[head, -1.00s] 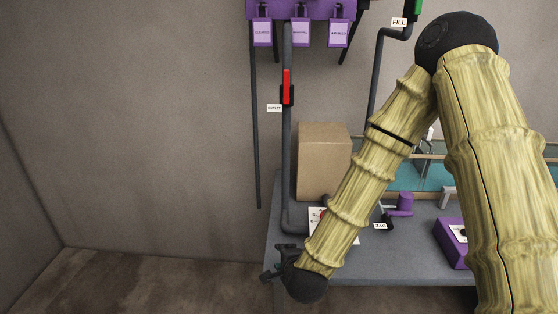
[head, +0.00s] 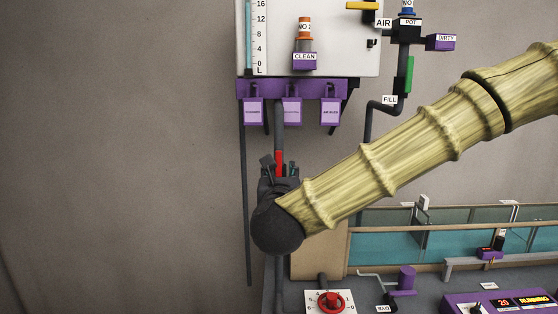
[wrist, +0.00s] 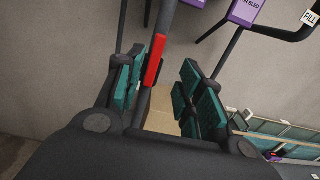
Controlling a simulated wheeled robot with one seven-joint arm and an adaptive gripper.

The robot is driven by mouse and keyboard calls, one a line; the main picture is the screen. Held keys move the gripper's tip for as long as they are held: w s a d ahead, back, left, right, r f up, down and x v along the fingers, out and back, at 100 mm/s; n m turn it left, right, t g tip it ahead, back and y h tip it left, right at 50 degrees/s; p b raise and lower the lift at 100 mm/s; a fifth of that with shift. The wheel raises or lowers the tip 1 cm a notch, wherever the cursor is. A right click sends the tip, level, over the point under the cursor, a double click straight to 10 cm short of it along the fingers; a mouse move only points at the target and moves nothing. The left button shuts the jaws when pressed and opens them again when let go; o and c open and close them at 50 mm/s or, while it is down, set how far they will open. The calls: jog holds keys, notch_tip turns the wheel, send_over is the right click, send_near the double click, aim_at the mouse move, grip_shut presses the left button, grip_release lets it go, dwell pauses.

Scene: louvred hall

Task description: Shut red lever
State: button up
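The red lever (head: 279,160) sits on a dark vertical pipe (head: 278,118) below the purple rack, and it lies along the pipe. My gripper (head: 279,169) is at its lower part in the head view, partly hiding it. In the wrist view the red lever (wrist: 154,60) shows between the teal finger pads of my gripper (wrist: 160,88), nearer the left pads. The fingers are apart, with a clear gap to the right pads. Whether the left pads touch the lever I cannot tell. The OUTLET label seen earlier is hidden now.
A purple rack (head: 292,88) with hanging tags is above. A green lever (head: 409,74) is on the FILL pipe to the right. A cardboard box (head: 318,258) and a bench with a red dial (head: 331,301) and purple panel (head: 497,303) lie below. The left wall is clear.

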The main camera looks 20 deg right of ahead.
aim_at(279, 162)
jog(key=p+x, duration=0.4)
jog(key=x, duration=0.3)
jog(key=shift+w+a, duration=0.1)
jog(key=shift+w, duration=0.25)
jog(key=shift+w+f, duration=0.15)
jog(key=shift+w, duration=0.05)
jog(key=shift+w+b, duration=0.1)
jog(key=shift+b, duration=0.2)
jog(key=shift+b+x, duration=0.3)
jog(key=shift+x, duration=0.5)
jog(key=shift+c, duration=0.5)
grip_shut()
